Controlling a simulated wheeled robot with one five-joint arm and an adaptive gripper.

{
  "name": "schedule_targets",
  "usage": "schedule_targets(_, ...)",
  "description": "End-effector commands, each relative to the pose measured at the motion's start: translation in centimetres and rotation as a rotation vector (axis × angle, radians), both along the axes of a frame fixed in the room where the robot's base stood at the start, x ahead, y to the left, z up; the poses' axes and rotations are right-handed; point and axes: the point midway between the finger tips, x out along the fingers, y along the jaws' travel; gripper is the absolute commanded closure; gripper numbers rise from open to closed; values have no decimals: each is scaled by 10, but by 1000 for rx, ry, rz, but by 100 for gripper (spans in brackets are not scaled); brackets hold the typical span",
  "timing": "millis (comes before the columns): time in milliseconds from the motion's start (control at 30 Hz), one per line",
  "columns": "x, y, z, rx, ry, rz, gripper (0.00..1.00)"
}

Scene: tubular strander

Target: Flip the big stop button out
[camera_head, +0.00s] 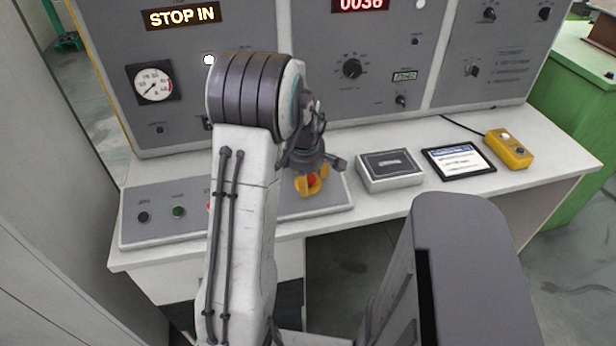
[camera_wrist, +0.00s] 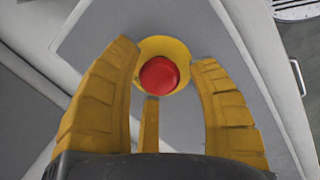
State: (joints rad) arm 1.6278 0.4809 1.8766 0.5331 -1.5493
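The big stop button is a red dome (camera_wrist: 159,75) on a round yellow collar (camera_wrist: 178,46) in the wrist view. In the head view a small part of the red button (camera_head: 312,180) shows on the sloped grey desk panel. My gripper (camera_wrist: 163,66) has its yellow fingers spread, one on each side of the button and a shorter one below it. The fingers look apart from the red dome, and how far above the panel they are is unclear. In the head view my gripper (camera_head: 312,184) is over the button. A display (camera_head: 181,15) reads "STOP IN".
The sloped panel (camera_head: 150,236) carries a black button (camera_head: 143,217) and a green button (camera_head: 178,211) at left; my arm hides part of it. A grey box (camera_head: 390,180), a tablet (camera_head: 459,161) and a yellow box (camera_head: 510,149) lie to the right. The upright gauge cabinet stands behind.

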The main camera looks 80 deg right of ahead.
Motion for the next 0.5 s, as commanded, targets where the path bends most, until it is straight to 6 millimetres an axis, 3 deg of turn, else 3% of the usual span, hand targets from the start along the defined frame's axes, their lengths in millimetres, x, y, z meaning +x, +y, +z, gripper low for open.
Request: schedule_targets(500, 0, 0, 0, 1, 0, 1, 93)
